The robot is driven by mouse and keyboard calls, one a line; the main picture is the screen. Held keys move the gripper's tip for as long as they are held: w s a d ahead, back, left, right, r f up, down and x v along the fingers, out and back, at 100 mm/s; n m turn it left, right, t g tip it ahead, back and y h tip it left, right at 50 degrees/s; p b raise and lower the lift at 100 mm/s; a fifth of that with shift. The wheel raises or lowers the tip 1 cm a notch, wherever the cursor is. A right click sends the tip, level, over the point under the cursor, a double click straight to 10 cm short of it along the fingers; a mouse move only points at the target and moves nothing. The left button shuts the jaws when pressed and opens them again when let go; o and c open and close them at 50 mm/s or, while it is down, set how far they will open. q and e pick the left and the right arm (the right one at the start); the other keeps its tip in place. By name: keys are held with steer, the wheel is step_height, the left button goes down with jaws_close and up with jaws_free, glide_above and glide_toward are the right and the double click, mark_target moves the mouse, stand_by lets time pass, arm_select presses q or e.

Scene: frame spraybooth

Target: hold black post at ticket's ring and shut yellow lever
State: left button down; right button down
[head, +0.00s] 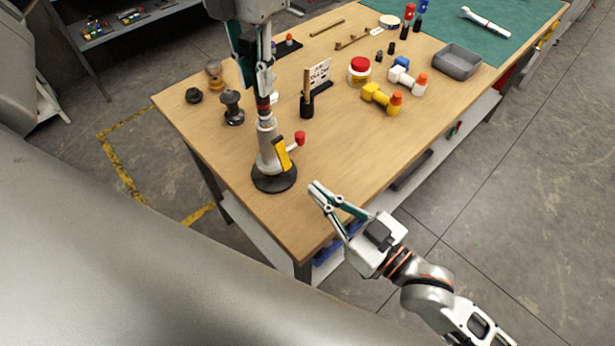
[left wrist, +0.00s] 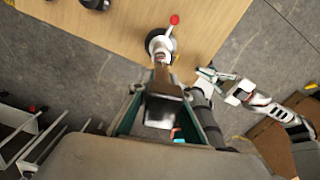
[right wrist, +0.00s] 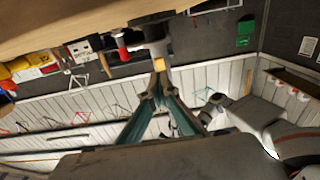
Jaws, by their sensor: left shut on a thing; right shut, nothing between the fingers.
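The stand has a round black base (head: 274,178) and a pale column near the table's left front edge. The yellow lever (head: 284,153) angles off the column, below a red knob (head: 300,138). My left gripper (head: 264,82) is shut on the post from above, above the red band. My right gripper (head: 316,188) is shut and empty, right of the base. In the right wrist view its tips (right wrist: 159,94) point at the yellow lever (right wrist: 159,65), with a small apparent gap. The ticket (head: 320,73) stands behind; its text is unclear.
A brush-like tool in a black holder (head: 307,106), dark fittings (head: 232,108), yellow (head: 381,98) and white (head: 407,80) parts, a red-lidded jar (head: 359,70) and a grey tray (head: 457,62) stand farther back. The tabletop right of the stand is clear.

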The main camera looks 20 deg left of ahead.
steer(key=s+d+f, duration=0.1)
steer(key=d+f, duration=0.3)
steer(key=f, duration=0.1)
steer(key=shift+s+d+f, duration=0.2)
steer(key=shift+s+f, duration=0.1)
steer(key=shift+s, duration=0.1)
arm_select(q)
steer(key=c, duration=1.8)
jaws_free()
step_height(320, 180, up, 12)
steer(key=shift+r, duration=0.1)
